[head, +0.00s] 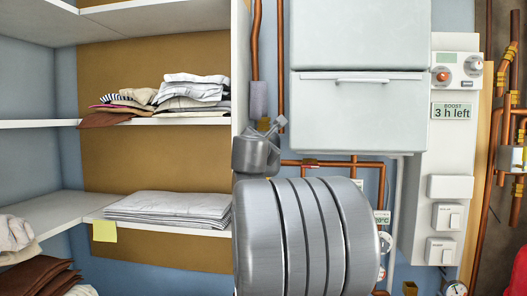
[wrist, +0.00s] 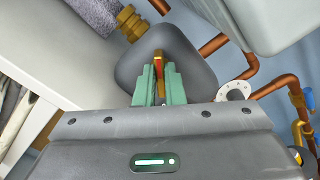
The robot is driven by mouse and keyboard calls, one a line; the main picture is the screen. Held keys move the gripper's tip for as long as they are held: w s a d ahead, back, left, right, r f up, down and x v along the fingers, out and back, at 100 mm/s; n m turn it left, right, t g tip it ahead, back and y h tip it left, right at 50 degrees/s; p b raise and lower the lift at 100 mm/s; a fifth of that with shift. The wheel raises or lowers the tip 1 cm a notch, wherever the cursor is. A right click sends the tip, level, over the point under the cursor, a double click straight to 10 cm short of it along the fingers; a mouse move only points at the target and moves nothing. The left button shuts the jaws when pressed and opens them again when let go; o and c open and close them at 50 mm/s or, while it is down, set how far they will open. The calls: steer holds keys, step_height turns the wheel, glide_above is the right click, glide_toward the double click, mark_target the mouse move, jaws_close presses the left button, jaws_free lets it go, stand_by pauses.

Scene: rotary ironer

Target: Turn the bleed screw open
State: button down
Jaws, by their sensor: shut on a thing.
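In the wrist view my gripper (wrist: 158,88) has its green fingers closed on a slim brass and reddish piece, which appears to be the bleed screw (wrist: 160,62). Only its upper part shows between the fingers. Behind it is a dark grey rounded body (wrist: 194,62), below a brass fitting (wrist: 130,22). In the head view a large grey cylinder of my arm covers the middle, and I cannot make out the fingertips or the screw.
Copper pipes (head: 281,60) run beside a white cabinet (head: 362,110). A control panel (head: 456,70) is at the right. Shelves at the left hold folded cloth (head: 168,206). In the wrist view a white dial (wrist: 233,92) and copper pipes (wrist: 274,88) lie close right of the fingers.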

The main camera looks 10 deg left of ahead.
steer(key=m+b, duration=0.2)
steer(key=m, duration=0.1)
steer(key=m+b, duration=0.2)
steer(key=m, duration=0.2)
steer(key=m+b, duration=0.2)
steer(key=m, duration=0.1)
steer(key=shift+d+f, duration=0.1)
steer(key=shift+f, duration=0.2)
steer(key=shift+m, duration=0.4)
steer(key=c, duration=1.5)
jaws_free()
steer(key=s+b, duration=0.3)
steer(key=s, duration=1.1)
steer(key=shift+w, duration=0.15)
